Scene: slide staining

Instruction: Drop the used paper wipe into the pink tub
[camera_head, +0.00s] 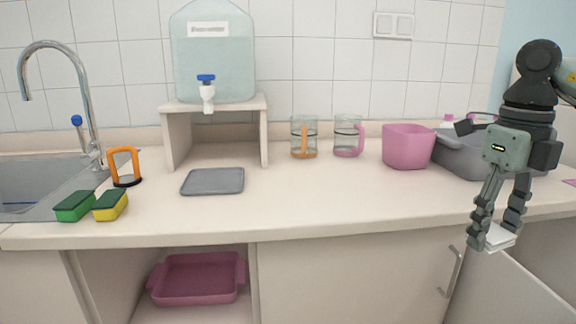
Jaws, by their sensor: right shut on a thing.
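A pink tub (408,147) stands upright at the right back of the counter, its inside hidden from this angle. My right gripper (492,232) points down at the far right, in front of the counter edge. It is shut on a small white folded piece, the paper wipe (501,238), partly covered by the fingers. The gripper is right of the pink tub and lower in the picture, apart from it. My left gripper is out of view.
A grey basin (455,153) with bottles behind it stands right of the tub, partly behind my arm. Two glass mugs (304,138) (346,137) stand left of the tub. A pink tray (197,279) sits in the open cabinet below. The counter's front middle is clear.

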